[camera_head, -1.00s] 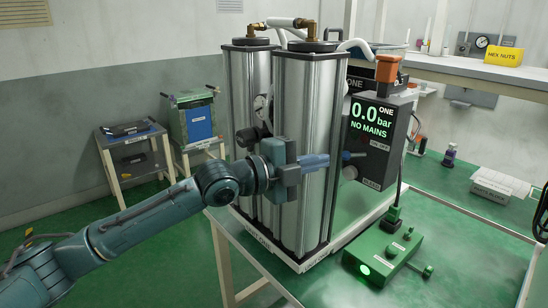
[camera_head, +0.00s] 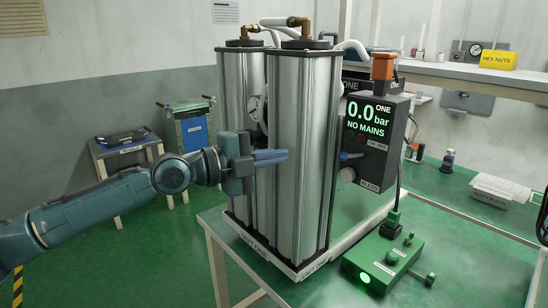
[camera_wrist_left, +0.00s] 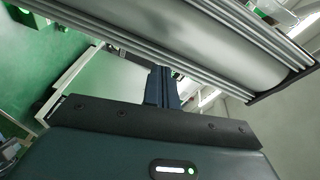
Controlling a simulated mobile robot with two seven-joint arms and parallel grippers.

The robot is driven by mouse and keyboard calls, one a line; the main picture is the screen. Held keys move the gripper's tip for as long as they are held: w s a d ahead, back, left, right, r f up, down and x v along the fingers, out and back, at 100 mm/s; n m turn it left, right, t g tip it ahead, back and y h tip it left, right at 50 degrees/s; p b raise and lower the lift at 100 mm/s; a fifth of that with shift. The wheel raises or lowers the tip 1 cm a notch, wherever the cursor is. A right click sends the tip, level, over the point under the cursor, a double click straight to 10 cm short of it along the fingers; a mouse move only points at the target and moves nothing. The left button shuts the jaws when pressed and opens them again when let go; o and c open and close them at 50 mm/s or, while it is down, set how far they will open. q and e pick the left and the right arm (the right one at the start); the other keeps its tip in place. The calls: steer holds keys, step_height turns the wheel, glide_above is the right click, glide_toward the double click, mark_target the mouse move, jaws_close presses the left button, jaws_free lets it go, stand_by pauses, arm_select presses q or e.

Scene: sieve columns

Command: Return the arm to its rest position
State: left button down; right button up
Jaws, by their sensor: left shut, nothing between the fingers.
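My left gripper (camera_head: 285,155) is shut and empty. In the head view its blue fingers point right, in front of the silver sieve columns (camera_head: 304,190) of the unit. In the left wrist view the shut fingers (camera_wrist_left: 161,88) show in the middle, with a silver column (camera_wrist_left: 215,30) close beyond them; I cannot tell whether they touch it. My left arm (camera_head: 95,210) reaches in from the left. My right gripper is not in view.
The control box (camera_head: 377,140) reads "0.0 bar NO MAINS". A green box (camera_head: 384,262) with a lit lamp sits on the green bench (camera_head: 440,250). A small table (camera_head: 130,160) and a trolley (camera_head: 190,135) stand behind my left arm. Floor at left is open.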

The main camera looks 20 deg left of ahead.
arm_select(q)
steer(key=shift+d, duration=0.1)
steer(key=s+d+f+n+y+p, duration=0.1)
steer(key=s+d+f+n, duration=0.25)
steer(key=f, duration=0.35)
steer(key=s+d+f+n+p, duration=0.1)
steer(key=s+d+f+n, duration=0.2)
steer(key=f, duration=0.4)
steer(key=s+d+f+n+y+p, duration=0.1)
steer(key=s+d+f+n, duration=0.1)
steer(key=s+f+n, duration=0.35)
steer(key=s+a+f+n+y+p, duration=0.1)
steer(key=s+a+f+n+y, duration=0.3)
steer(key=s+f, duration=0.3)
steer(key=s+a+f+n+y+p, duration=0.1)
steer(key=s+a+f+n+y, duration=0.2)
steer(key=s+f+n, duration=0.3)
step_height(320, 180, down, 4)
steer(key=shift+s+a+r+g+y, duration=0.1)
steer(key=shift+s+a+g+y, duration=0.3)
steer(key=shift+s+a, duration=0.65)
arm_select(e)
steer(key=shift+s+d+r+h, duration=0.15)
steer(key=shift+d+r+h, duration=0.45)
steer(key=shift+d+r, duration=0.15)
